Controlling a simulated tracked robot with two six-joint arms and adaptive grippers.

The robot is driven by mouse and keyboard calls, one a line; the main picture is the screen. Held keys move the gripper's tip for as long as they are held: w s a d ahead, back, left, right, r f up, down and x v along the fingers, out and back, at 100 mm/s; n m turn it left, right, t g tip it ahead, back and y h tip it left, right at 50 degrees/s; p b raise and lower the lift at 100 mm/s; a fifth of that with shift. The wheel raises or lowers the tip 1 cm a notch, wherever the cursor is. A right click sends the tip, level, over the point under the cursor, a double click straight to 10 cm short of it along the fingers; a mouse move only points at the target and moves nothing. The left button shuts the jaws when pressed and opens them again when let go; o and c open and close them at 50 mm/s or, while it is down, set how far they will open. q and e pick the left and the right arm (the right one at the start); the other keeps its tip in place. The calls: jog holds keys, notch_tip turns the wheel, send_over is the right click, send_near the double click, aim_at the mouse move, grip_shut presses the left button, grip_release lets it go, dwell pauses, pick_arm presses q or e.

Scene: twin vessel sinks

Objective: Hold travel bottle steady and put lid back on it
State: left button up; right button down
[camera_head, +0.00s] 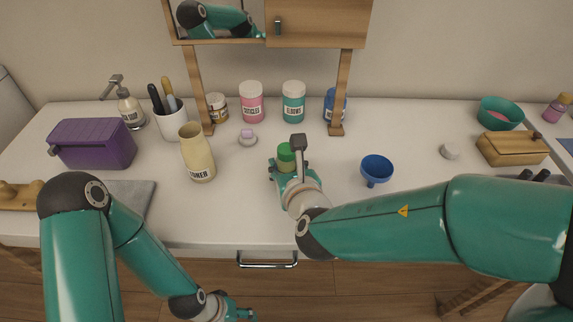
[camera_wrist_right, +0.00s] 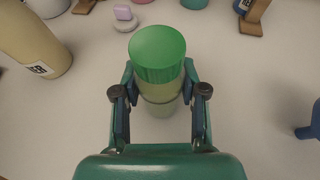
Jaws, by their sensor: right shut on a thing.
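The travel bottle (camera_wrist_right: 160,90) is a small pale green, see-through bottle, upright at the counter's middle. A ribbed green lid (camera_wrist_right: 158,52) sits on its top; the lid also shows in the head view (camera_head: 286,152). I cannot tell how tightly it is seated. My right gripper (camera_head: 286,168) is shut on the bottle, with one finger on each side below the lid. The bottle's lower part is partly hidden by the gripper in the head view. My left gripper (camera_head: 238,313) is low at the bottom edge, in front of the counter and away from the bottle; its fingers are unclear.
A cream toner bottle (camera_head: 197,155) and a soap on a dish (camera_head: 248,140) stand left of the travel bottle. A blue funnel (camera_head: 376,169) is to the right. Jars (camera_head: 252,103) line the back under a wooden cabinet. The counter (camera_head: 235,210) in front is clear.

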jog(key=shift+f, duration=0.2)
jog(key=c, duration=0.6)
grip_release()
jog(key=shift+r, duration=0.1)
jog(key=shift+c, duration=0.2)
jog(key=shift+r, duration=0.2)
jog(key=v, duration=1.2)
jog(key=shift+f, duration=0.15)
jog(key=shift+s, duration=0.1)
